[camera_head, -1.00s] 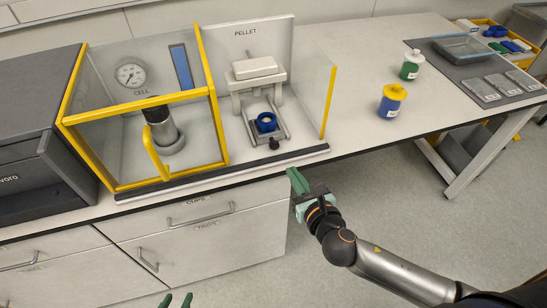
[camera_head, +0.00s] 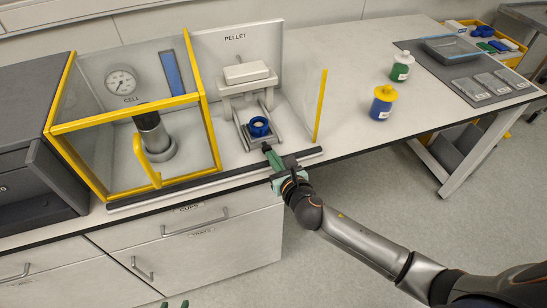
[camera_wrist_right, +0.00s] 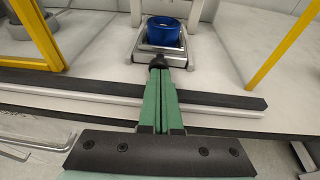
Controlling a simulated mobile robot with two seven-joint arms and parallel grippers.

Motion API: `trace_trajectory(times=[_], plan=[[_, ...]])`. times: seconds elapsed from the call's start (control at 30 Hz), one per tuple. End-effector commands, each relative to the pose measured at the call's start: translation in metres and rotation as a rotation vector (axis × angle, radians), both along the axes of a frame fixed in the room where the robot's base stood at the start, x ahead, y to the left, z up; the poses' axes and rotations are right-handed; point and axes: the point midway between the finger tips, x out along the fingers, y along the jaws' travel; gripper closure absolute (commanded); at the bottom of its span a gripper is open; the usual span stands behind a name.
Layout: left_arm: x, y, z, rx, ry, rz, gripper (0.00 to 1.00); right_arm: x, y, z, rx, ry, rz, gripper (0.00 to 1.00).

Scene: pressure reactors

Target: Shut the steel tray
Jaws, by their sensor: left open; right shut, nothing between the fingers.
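The steel tray (camera_head: 250,141) sits under the white press labelled PELLET, sticking out toward the bench front. It carries a blue ring (camera_head: 259,126). In the right wrist view the steel tray (camera_wrist_right: 146,50) has a dark round knob (camera_wrist_right: 158,61) at its front. My right gripper (camera_head: 268,151) is shut and empty, with its green fingertips at the knob; in the right wrist view the fingers (camera_wrist_right: 160,75) are together and seem to meet it, though contact is unclear. My left gripper (camera_head: 174,304) shows only its green fingertips at the bottom edge, apart.
A yellow-framed clear guard (camera_head: 140,112) encloses the cell on the left. A clear panel with a yellow edge (camera_head: 320,105) stands right of the press. A dark rail (camera_head: 200,183) runs along the bench front. Blue (camera_head: 382,104) and green (camera_head: 401,67) bottles stand farther right.

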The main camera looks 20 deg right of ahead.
Motion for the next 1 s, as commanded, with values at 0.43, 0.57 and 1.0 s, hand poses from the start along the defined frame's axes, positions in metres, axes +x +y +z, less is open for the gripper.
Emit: trace_trajectory(times=[0.43,0.57,1.0], plan=[[0.000,0.000,0.003,0.000,0.000,0.000,0.50,0.051,0.002,0.001,-0.002,-0.003,0.001,1.00],[0.000,0.000,0.002,0.000,0.000,0.000,0.50,0.068,0.002,0.000,-0.001,-0.002,0.000,1.00],[0.000,0.000,0.002,0.000,0.000,0.000,0.50,0.075,0.003,0.000,0.000,0.000,0.001,1.00]])
